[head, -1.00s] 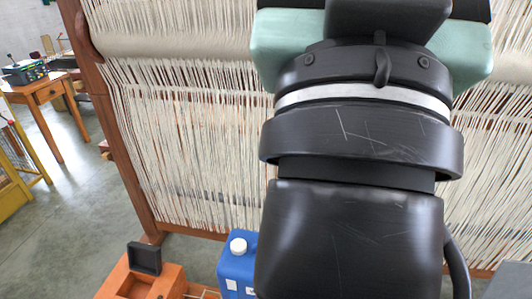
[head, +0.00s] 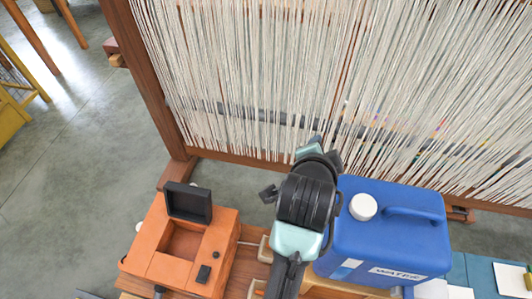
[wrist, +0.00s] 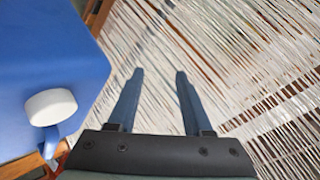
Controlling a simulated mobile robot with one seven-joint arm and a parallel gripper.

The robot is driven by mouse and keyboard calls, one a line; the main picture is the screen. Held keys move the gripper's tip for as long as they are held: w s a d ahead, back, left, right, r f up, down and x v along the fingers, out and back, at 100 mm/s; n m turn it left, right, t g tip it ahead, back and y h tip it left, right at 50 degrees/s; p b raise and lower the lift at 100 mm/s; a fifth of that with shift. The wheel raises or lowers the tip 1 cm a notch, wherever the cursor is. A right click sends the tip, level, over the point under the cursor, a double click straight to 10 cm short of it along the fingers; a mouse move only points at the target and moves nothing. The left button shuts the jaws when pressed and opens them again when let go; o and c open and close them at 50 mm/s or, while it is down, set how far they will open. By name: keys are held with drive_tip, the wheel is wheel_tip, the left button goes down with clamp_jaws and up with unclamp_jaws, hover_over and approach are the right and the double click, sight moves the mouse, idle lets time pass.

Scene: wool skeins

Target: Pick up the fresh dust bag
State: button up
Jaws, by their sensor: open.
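I cannot pick out a fresh dust bag in either view. My gripper (wrist: 159,74) is open, with two dark fingers apart and nothing between them. In the wrist view the fingers point toward the pale loom threads (wrist: 225,60), with the blue jug close on the left. In the head view my arm comes up from the bottom centre, between the orange box (head: 165,262) and the blue jug (head: 395,235). The gripper's fingers are mostly hidden there behind the wrist. The box's black lid (head: 188,203) stands open, and its recess looks empty.
The jug has a white cap (head: 363,207) and a WATER label, and stands right beside my arm. The loom's wooden frame (head: 150,85) and threads fill the area behind. A blue folder (head: 478,272) with white paper lies at the lower right.

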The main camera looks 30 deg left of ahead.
drive_tip(key=s+f+m+g+b, duration=0.2)
drive_tip(key=s+f+b, duration=0.3)
drive_tip(key=f, duration=1)
drive_tip(key=s+f+m+g+h+b, duration=0.1)
drive_tip(key=s+f+g+b, duration=0.3)
drive_tip(key=s+f, duration=0.6)
drive_tip(key=s+a+f+m+g+b, duration=0.1)
drive_tip(key=s+f+m+g+b, duration=0.2)
drive_tip(key=f, duration=1.7)
drive_tip(key=shift+s+a+f+g+h+b, duration=0.1)
drive_tip(key=shift+s+g+b, duration=0.15)
drive_tip(key=shift+s+b, duration=0.4)
drive_tip(key=shift+s+d+f+g+h+b, duration=0.1)
drive_tip(key=shift+s+g+b, duration=0.1)
drive_tip(key=shift+s, duration=0.7)
drive_tip(key=shift+s+a+f+g+h+b, duration=0.1)
drive_tip(key=shift+s+g+b, duration=0.15)
drive_tip(key=shift+s+b, duration=0.4)
drive_tip(key=f+b, duration=0.3)
drive_tip(key=f, duration=0.2)
drive_tip(key=shift+w+d+f+b, duration=0.2)
drive_tip(key=shift+f+b, duration=0.1)
drive_tip(key=shift+b, duration=0.1)
drive_tip(key=shift+r, duration=0.1)
clamp_jaws()
